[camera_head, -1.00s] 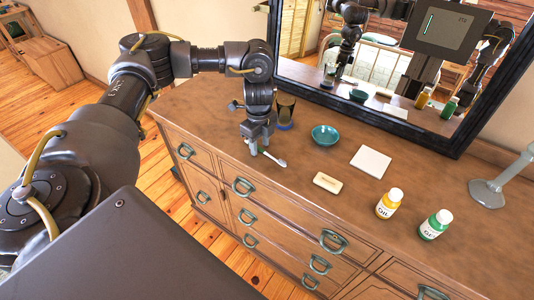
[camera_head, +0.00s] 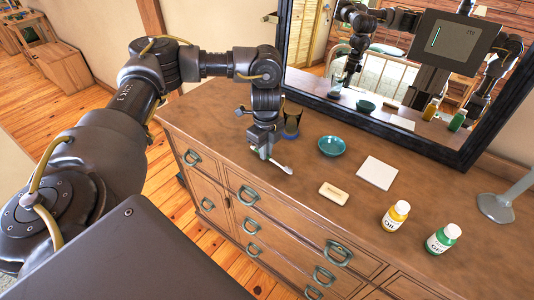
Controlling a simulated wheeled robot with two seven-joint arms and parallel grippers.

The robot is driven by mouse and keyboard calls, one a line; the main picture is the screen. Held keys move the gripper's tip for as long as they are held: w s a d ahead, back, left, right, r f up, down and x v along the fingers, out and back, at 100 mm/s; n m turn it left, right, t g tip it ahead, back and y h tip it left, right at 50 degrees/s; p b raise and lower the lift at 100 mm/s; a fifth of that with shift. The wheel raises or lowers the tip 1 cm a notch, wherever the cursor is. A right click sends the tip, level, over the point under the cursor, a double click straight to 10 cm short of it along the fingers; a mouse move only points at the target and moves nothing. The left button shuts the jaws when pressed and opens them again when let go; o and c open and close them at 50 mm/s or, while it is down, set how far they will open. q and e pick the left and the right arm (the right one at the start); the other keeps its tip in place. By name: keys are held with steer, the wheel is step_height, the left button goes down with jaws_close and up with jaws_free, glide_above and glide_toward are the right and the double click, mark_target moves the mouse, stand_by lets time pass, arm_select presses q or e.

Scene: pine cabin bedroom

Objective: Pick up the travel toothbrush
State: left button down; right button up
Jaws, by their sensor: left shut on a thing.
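The travel toothbrush (camera_head: 284,167) shows at the left part of the wooden dresser top, with its white head end pointing to the lower right. My left gripper (camera_head: 264,153) points down and is shut on the toothbrush near its handle. The fingers hide part of the handle. I cannot tell whether the brush is clear of the dresser top. My right gripper is not directly in view.
Behind the gripper stands a dark cup (camera_head: 292,122). To the right are a teal bowl (camera_head: 332,146), a soap bar (camera_head: 334,193), a white square (camera_head: 377,173), a yellow bottle (camera_head: 395,215) and a green bottle (camera_head: 443,238). A black-framed mirror (camera_head: 400,139) stands along the back of the dresser (camera_head: 300,210).

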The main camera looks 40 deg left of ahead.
arm_select(q)
steer(key=s+a+r, duration=0.2)
steer(key=s+r, duration=1)
steer(key=s, duration=0.2)
steer(key=w+d+r+n, duration=0.2)
steer(key=w+d+n, duration=0.3)
steer(key=d+n, duration=0.2)
steer(key=w+d+r+n, duration=0.2)
steer(key=w+d+n, duration=0.3)
steer(key=d+n, duration=0.3)
steer(key=shift+d, duration=0.85)
